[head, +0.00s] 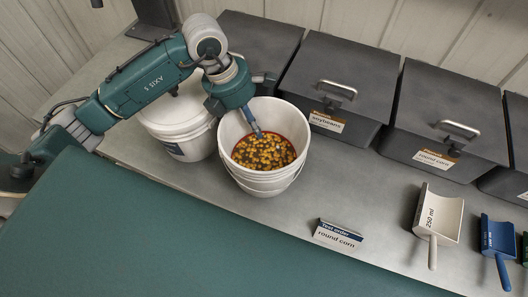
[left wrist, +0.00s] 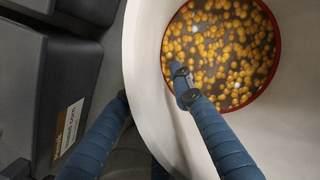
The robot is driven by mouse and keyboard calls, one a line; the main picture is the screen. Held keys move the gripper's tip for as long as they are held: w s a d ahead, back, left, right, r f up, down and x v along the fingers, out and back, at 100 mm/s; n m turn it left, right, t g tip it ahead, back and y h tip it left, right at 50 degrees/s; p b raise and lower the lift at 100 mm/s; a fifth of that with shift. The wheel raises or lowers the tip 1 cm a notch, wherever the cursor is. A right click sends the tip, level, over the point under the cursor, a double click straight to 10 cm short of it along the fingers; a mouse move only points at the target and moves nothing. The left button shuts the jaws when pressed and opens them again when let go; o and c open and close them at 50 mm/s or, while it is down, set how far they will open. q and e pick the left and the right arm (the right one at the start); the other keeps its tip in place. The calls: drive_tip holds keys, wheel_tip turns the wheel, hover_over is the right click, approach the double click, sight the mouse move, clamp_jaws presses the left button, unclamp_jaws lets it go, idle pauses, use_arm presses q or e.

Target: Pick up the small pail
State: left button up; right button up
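An open white pail (head: 281,182) stands upright on the grey counter, with yellow and dark kernels (head: 264,152) in its red-rimmed inside. My left gripper (head: 257,131) reaches down over its back rim from above. In the left wrist view, the white pail wall (left wrist: 145,60) passes between the fingers of my left gripper (left wrist: 152,86). One blue finger is inside the pail above the kernels; the other is outside, partly hidden. The fingers stand apart, and I see no clear grip on the wall. My right gripper is not in view.
A white lidded pail (head: 180,118) stands close on the left. Dark lidded bins (head: 333,85) line the back, one labelled round corn (head: 434,159). A "Test order" card (head: 338,235), a white 250 ml scoop (head: 441,215) and a blue scoop (head: 497,240) lie to the right.

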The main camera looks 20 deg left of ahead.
use_arm(q)
clamp_jaws()
drive_tip(key=shift+r, duration=0.1)
